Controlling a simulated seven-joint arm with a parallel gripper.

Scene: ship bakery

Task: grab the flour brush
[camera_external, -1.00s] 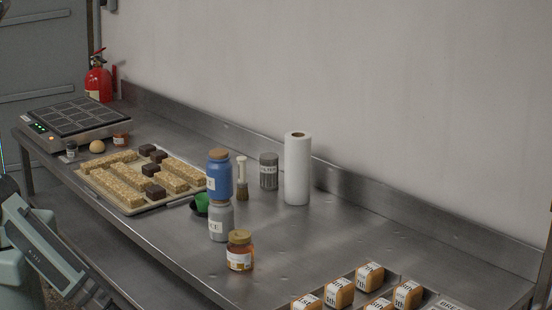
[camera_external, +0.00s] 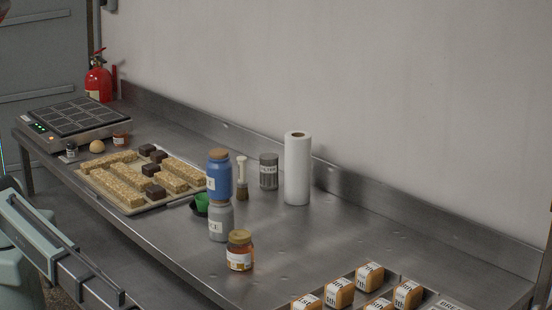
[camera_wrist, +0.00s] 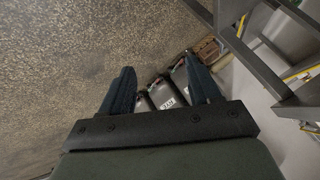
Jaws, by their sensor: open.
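What looks like the flour brush (camera_external: 242,178) stands upright on the steel table, pale handle up and a brownish lower end. It is just right of and behind a blue jar (camera_external: 219,178) with a cork-coloured lid. My gripper (camera_wrist: 160,88) shows in the wrist view with its two dark fingers apart and nothing between them. It points down at the floor, far from the brush, which is not in the wrist view. My arm shows at the lower left of the external view, beside the table's front edge.
A pastry tray (camera_external: 128,208) is to the left. Dark bins (camera_wrist: 164,92) stand on the floor.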

